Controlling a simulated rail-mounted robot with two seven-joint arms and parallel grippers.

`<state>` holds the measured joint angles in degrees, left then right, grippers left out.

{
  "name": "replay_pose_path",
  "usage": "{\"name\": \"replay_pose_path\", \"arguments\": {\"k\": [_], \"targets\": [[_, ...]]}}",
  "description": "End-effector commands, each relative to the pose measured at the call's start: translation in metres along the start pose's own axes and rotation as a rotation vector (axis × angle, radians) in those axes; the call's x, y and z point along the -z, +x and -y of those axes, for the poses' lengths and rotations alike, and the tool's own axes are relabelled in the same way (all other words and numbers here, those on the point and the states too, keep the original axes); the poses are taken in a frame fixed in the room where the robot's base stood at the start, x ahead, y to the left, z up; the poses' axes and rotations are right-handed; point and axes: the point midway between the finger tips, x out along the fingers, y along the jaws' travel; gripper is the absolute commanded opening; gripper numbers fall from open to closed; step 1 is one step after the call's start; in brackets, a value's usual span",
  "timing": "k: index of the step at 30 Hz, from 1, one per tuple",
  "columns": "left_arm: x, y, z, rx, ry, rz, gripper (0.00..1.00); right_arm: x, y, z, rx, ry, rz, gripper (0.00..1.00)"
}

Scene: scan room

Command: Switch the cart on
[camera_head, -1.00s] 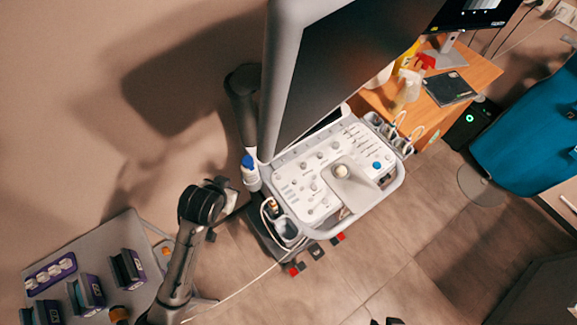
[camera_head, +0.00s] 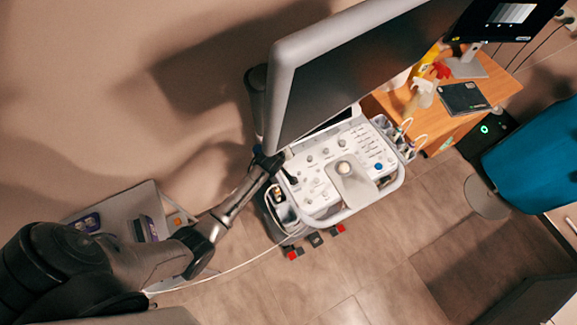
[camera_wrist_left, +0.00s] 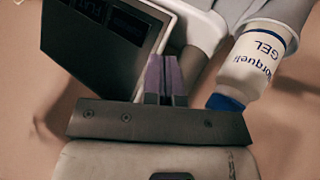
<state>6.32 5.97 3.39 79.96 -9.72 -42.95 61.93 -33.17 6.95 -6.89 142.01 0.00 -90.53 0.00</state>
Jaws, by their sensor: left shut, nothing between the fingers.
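The cart (camera_head: 325,216) is a white and grey medical unit with a control panel (camera_head: 318,188) of knobs and keys under a large dark monitor (camera_head: 350,75). A blue knob (camera_head: 378,166) sits at the panel's right side. My left gripper (camera_head: 287,176) is at the panel's left edge, by the monitor's lower corner. In the left wrist view its purple fingers (camera_wrist_left: 165,78) are shut and empty, between a dark panel with a pale frame (camera_wrist_left: 105,40) and a gel bottle (camera_wrist_left: 255,60). I cannot tell which control is the power switch. My right gripper is out of view.
A side table (camera_head: 115,205) with small devices stands at the left, partly behind my arm. A white cable (camera_head: 235,268) hangs from the cart. A wooden desk (camera_head: 490,85) with spray bottles is at the right.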

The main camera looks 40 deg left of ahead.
Motion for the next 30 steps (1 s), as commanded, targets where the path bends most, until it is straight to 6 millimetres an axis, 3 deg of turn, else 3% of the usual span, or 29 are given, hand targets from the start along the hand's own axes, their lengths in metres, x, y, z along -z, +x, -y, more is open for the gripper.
{"name": "replay_pose_path", "arguments": {"k": [20,30], "targets": [[-0.001,0.001,0.000,-0.003,-0.080,-0.001,0.00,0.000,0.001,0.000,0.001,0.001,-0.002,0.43],[-0.013,0.016,0.010,-0.003,-0.079,-0.001,0.00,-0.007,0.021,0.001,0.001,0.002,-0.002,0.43]]}}
